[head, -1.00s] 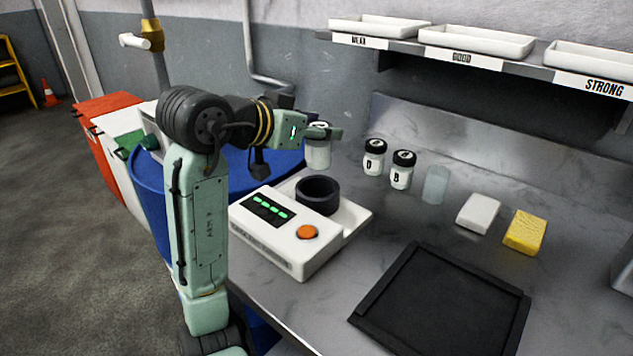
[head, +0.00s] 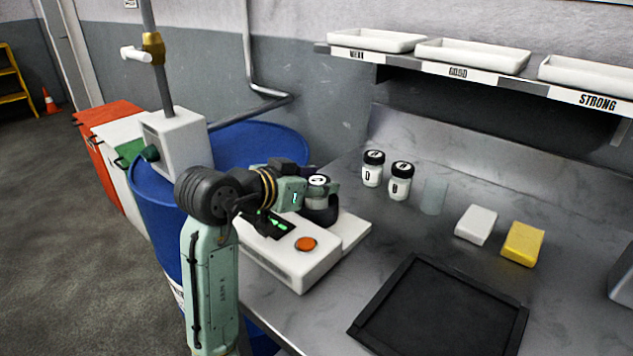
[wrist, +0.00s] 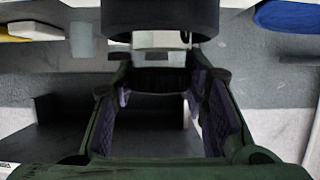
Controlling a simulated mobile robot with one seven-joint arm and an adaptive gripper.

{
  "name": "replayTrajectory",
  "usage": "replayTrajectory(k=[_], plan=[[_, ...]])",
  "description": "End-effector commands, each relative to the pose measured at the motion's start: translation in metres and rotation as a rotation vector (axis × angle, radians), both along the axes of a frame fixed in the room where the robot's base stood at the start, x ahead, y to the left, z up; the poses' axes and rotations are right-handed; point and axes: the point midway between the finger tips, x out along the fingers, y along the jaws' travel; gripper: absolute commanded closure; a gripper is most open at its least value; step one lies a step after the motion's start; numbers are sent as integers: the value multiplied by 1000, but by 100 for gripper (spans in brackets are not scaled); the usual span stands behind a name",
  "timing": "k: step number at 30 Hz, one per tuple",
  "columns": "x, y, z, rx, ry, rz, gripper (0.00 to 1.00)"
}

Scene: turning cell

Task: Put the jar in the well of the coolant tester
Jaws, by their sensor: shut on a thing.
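The jar (head: 318,181) has a white body and a dark lid with a pale label. My gripper (head: 322,190) is shut on it, and the jar is upright at the well. The well (head: 321,215) is a black ring on the white coolant tester (head: 290,262). The lower jar is hidden, so I cannot tell how deep it sits in the ring. The tester has an orange button (head: 306,244) and a green-lit display partly behind my arm.
Two black-lidded jars (head: 373,168) (head: 400,181), a faint clear cup (head: 434,195), a white block (head: 477,225) and a yellow sponge (head: 523,244) stand to the right. A black tray (head: 440,310) lies in front. A blue drum (head: 255,145) is behind. Bare bench lies between.

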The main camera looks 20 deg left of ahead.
Motion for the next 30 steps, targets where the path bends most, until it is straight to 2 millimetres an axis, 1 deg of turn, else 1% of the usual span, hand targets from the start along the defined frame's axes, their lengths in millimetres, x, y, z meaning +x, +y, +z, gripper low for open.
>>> replayTrajectory(k=[1, 9, 17, 20, 23, 26, 30], plan=[[0, 0, -1, 0, 0, 0, 59], [0, 0, -1, 0, 0, 0, 41], [0, 0, -1, 0, 0, 0, 40], [0, 0, 4, 1, 0, 0, 40], [-8, 4, 6, 1, -3, 2, 40], [-24, 10, 12, 2, -4, 4, 40], [-51, 19, 24, 2, -3, 3, 40]])
